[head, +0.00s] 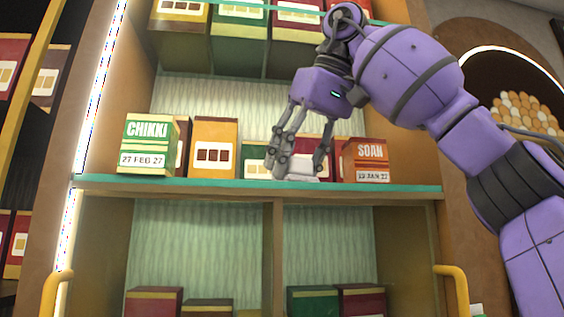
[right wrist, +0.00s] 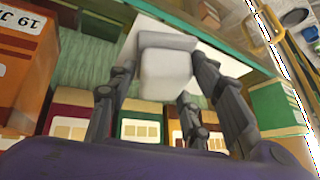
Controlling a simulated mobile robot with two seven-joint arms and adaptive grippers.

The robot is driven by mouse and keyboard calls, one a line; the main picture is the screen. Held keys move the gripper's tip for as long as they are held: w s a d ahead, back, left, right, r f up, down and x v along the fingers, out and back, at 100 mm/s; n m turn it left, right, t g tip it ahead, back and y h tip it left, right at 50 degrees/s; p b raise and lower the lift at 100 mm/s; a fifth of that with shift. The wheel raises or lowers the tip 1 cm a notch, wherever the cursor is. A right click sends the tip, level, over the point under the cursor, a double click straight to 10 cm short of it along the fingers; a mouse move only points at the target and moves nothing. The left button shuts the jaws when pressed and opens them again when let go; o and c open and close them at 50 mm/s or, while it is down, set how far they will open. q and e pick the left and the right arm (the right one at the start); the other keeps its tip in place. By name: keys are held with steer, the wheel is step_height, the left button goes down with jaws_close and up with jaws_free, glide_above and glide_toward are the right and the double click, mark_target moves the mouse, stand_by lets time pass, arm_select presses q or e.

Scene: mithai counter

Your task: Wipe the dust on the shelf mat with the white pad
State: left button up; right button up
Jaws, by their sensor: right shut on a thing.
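My right gripper (head: 297,166) reaches down to the middle shelf, between the boxes. It is shut on the white pad (right wrist: 166,72), a pale block that shows clearly between the fingers in the right wrist view. The pad is low, close to the shelf surface; I cannot tell whether it touches. The white shelf mat (right wrist: 232,62) lies flat by the shelf's front edge, partly hidden behind the pad and fingers. I cannot make out dust on its visible part. My left gripper is not in view.
A green CHIKKI box (head: 147,146) and an orange box (head: 214,147) stand left of my right gripper. An orange SOAN box (head: 364,160) stands close on its right. The teal shelf edge (head: 240,186) runs in front. More boxes stand on the shelves above and below.

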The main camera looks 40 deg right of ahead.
steer(key=shift+s+d, duration=0.3)
steer(key=shift+d, duration=0.25)
steer(key=shift+w+a+f, duration=0.1)
steer(key=shift+w+a, duration=0.85)
steer(key=shift+a, duration=0.6)
steer(key=shift+w+a+r, duration=0.1)
steer(key=shift+w+a, duration=0.9)
steer(key=shift+a, duration=0.6)
steer(key=shift+w+a+f, duration=0.1)
steer(key=shift+w+a, duration=0.85)
steer(key=shift+a, duration=0.6)
steer(key=shift+d, duration=0.1)
step_height(320, 180, up, 6)
steer(key=shift+s, duration=0.1)
